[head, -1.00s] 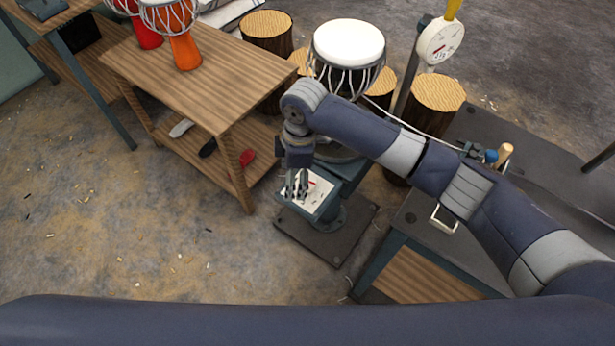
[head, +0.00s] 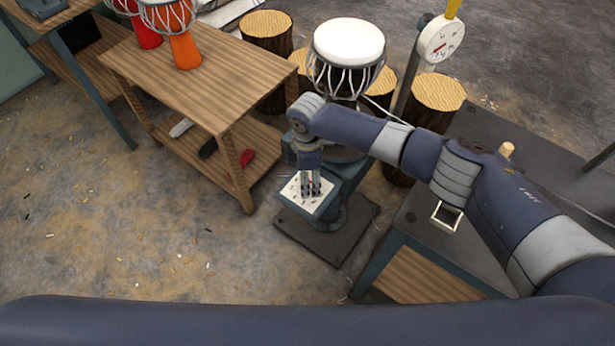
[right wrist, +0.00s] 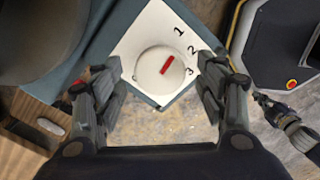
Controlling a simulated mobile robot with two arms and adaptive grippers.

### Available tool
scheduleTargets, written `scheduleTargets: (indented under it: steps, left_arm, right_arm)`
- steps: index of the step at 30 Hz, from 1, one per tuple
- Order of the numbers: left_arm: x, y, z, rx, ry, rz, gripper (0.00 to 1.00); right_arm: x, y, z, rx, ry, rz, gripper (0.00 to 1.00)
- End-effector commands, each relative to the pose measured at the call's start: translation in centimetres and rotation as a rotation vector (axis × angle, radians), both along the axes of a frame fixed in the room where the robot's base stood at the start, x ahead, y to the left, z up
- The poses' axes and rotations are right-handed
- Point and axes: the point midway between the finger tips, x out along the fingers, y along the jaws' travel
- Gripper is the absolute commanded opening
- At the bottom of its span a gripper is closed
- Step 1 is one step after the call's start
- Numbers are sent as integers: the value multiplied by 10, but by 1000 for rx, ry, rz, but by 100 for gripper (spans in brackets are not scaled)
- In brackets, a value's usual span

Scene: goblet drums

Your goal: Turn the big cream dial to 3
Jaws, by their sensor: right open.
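The big cream dial (right wrist: 152,72) is round with a red pointer mark and sits on a white panel (right wrist: 140,40) printed with 1, 2 and 3. In the head view the right gripper (head: 310,192) points down over the white panel (head: 296,194) on a blue-grey stand, and hides the dial there. My left gripper is not in view.
A goblet drum with a white head (head: 348,42) stands behind the stand. A round gauge (head: 441,38) is on a post to its right. A wooden table (head: 200,75) with orange and red drums is at left. Wooden stumps (head: 438,92) stand around. The floor at front left is open.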

Motion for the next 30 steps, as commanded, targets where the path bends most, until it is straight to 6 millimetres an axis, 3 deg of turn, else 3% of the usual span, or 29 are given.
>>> scheduleTargets:
  steps: [11, 18, 30]
  left_arm:
    - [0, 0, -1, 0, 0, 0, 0]
    - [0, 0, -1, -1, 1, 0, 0]
    - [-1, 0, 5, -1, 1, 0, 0]
  right_arm:
    - [0, 0, -8, 0, 0, 0, 66]
    - [0, 0, -8, 0, 0, 0, 21]
    - [-1, 0, -7, 1, 1, -52, 22]
